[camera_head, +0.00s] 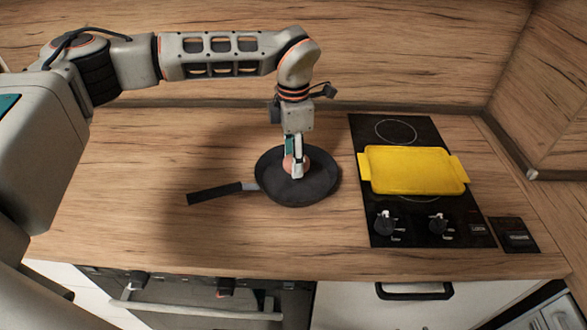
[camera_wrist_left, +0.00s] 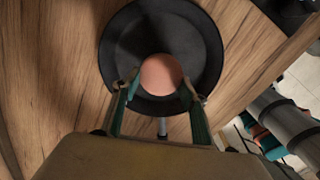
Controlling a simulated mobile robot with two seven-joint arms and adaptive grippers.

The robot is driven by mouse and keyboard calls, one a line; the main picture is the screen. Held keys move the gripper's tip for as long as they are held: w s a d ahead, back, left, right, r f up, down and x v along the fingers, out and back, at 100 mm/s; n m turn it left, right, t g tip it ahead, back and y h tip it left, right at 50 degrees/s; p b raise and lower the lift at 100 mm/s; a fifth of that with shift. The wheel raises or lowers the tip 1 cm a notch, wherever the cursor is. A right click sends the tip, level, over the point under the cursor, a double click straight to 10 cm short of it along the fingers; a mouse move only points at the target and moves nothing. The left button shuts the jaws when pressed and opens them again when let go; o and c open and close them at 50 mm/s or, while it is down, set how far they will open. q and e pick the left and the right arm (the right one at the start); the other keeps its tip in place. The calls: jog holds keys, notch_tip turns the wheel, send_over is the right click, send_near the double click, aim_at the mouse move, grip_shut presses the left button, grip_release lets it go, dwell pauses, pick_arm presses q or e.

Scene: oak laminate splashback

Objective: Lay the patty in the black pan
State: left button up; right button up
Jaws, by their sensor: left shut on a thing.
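The black pan (camera_head: 318,184) sits on the wooden counter, left of the hob, with its handle pointing left. My left gripper (camera_head: 296,168) points down over the pan. It is shut on the round pinkish-brown patty (camera_head: 288,164), which is partly hidden by the fingers. In the left wrist view the patty (camera_wrist_left: 160,74) lies between the two green-sided fingertips (camera_wrist_left: 160,92), inside the outline of the pan (camera_wrist_left: 205,60). I cannot tell whether the patty touches the pan's floor. My right gripper is not in view.
A yellow tray (camera_head: 415,170) rests on the black hob (camera_head: 378,222), right of the pan. The hob has two knobs at its front. The counter (camera_head: 130,190) is clear left of the pan. A wooden splashback (camera_head: 400,60) stands behind.

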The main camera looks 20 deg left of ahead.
aim_at(294, 180)
pick_arm(q)
jog(key=shift+f, duration=2.05)
jog(key=shift+f, duration=0.1)
jog(key=o, duration=1.1)
notch_tip(294, 180, up, 12)
jog(key=shift+r+b, duration=0.15)
jog(key=shift+b, duration=0.3)
